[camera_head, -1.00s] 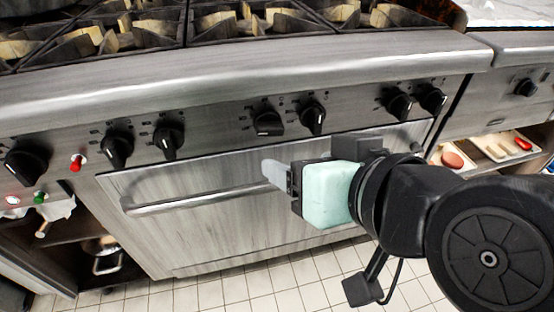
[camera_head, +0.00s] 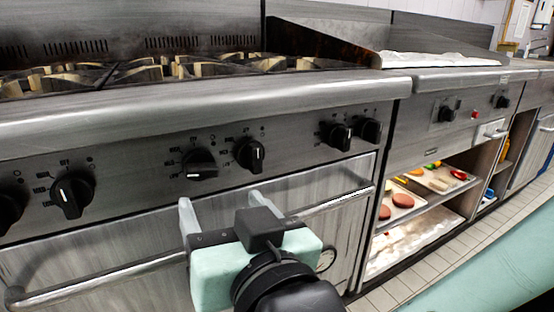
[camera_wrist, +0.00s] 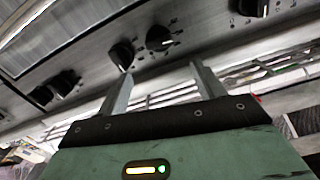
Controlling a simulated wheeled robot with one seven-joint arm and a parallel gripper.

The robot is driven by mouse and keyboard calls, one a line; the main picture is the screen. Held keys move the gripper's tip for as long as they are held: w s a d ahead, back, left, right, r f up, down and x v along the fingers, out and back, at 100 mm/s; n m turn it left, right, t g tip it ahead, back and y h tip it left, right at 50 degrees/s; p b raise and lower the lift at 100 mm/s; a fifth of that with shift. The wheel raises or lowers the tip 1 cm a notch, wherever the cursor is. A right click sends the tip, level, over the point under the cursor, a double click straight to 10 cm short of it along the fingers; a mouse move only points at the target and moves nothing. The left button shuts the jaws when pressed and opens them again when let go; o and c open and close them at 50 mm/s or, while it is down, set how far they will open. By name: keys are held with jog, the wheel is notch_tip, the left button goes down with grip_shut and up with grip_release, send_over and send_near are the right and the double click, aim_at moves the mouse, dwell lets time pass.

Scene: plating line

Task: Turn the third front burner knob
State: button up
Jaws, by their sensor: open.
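A row of black knobs is on the stove's steel front panel. In the head view, a middle pair has a left knob (camera_head: 199,164) and a right knob (camera_head: 249,153). Two more are at left, the inner one (camera_head: 72,193) fully visible and the outer one (camera_head: 8,208) cut by the frame edge. My gripper (camera_head: 220,200) is open and empty, its two pale fingers pointing at the panel just below the middle pair. In the wrist view, that pair's knobs (camera_wrist: 121,55) (camera_wrist: 158,38) appear beyond the open fingers (camera_wrist: 161,69). I see no contact. Which knob counts as third is unclear.
A close pair of knobs (camera_head: 335,135) (camera_head: 367,130) is farther right. The oven door handle (camera_head: 330,202) runs below the panel, partly behind my gripper. An open shelf with trays (camera_head: 407,208) is at right. Tiled floor (camera_head: 390,291) is clear there.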

aim_at(204, 170)
jog(key=b+x, duration=0.2)
jog(key=x, duration=1)
jog(key=shift+a+b, duration=0.1)
jog(key=shift+b, duration=0.3)
jog(key=c, duration=0.9)
